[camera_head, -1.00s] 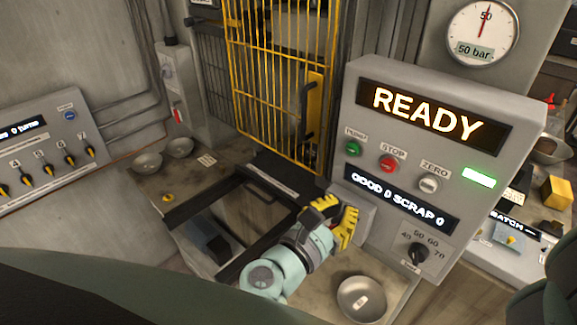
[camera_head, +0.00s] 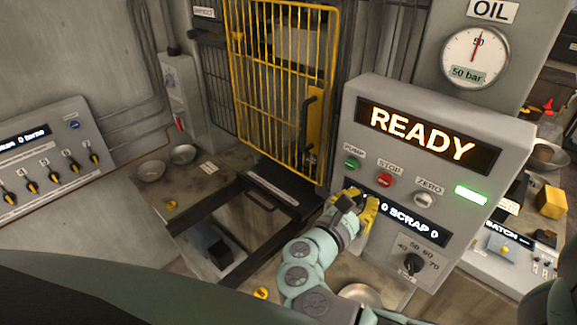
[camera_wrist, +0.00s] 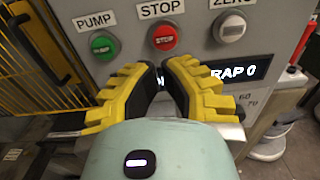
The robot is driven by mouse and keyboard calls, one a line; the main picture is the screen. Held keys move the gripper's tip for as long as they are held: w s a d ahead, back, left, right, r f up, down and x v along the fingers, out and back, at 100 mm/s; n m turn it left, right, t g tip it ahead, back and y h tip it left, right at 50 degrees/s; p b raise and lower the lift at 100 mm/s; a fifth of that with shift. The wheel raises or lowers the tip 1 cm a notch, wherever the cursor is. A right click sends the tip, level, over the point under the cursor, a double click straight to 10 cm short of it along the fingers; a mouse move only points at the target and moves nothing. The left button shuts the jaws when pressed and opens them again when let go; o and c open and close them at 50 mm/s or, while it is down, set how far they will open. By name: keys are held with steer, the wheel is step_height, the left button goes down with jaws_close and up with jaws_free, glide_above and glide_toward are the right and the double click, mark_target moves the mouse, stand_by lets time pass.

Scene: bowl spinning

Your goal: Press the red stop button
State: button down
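The red stop button (camera_head: 385,180) sits on the front of the grey control panel, under a STOP label and between the green PUMP button (camera_head: 352,163) and the white ZERO button (camera_head: 423,199). The stop button also shows in the wrist view (camera_wrist: 164,38), just beyond and above my fingertips. My gripper (camera_head: 359,196), with yellow and black fingers, is in front of the panel, below and left of the stop button. In the wrist view my gripper (camera_wrist: 158,74) is partly open, with a narrow gap between the fingertips and nothing held. A clear contact with the panel cannot be seen.
The grey panel (camera_head: 349,129) shows READY, a lit green lamp (camera_head: 471,195) and a knob (camera_head: 413,263) below. A yellow barred gate (camera_head: 283,90) stands to its left. A bowl (camera_head: 360,294) is partly hidden below my arm; two bowls are farther left.

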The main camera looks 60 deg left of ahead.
mark_target(379, 183)
steer(key=p+x, duration=0.3)
steer(key=x, duration=0.2)
steer(key=shift+r, duration=0.1)
steer(key=shift+w, duration=0.3)
